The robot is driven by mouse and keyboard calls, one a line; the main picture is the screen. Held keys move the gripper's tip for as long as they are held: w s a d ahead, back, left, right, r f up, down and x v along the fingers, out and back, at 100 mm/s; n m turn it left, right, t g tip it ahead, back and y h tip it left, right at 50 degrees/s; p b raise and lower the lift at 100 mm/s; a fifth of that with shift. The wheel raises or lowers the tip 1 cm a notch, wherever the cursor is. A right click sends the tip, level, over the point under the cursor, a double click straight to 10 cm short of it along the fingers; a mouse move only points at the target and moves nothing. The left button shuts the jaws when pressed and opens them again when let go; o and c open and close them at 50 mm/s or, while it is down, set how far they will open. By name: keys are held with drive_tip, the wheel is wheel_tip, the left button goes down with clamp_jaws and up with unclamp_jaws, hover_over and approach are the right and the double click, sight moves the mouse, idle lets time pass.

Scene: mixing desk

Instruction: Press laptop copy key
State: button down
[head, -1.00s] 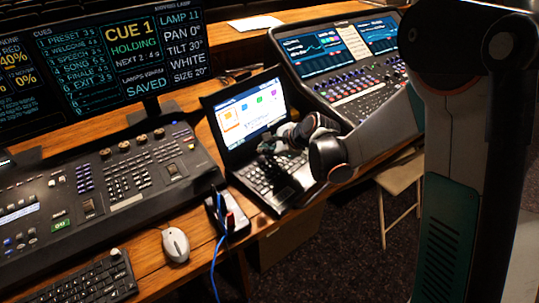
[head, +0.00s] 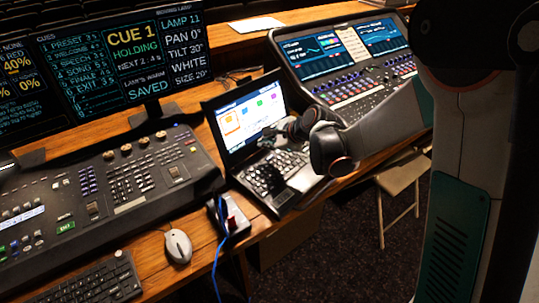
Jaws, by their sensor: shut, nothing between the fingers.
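The open black laptop (head: 272,185) stands on the wooden desk, between a lighting console and a sound mixer. Its lit screen (head: 248,118) shows several coloured icons. My gripper (head: 266,141) reaches in from the right, shut and empty, over the back right part of the keyboard near the screen's lower edge. It covers some of the keys there. I cannot tell whether the fingertips touch a key, and the copy key cannot be made out at this size.
The lighting console (head: 120,205) lies left of the laptop and the mixer (head: 352,75) right behind it. A small box with a red switch (head: 231,222) and blue cable, a mouse (head: 177,245) and a keyboard (head: 95,285) are in front. A folding chair (head: 400,175) stands at right.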

sight(268, 159)
drive_tip(key=shift+r+p, duration=0.8)
drive_tip(key=shift+r, duration=0.7)
idle(0.7)
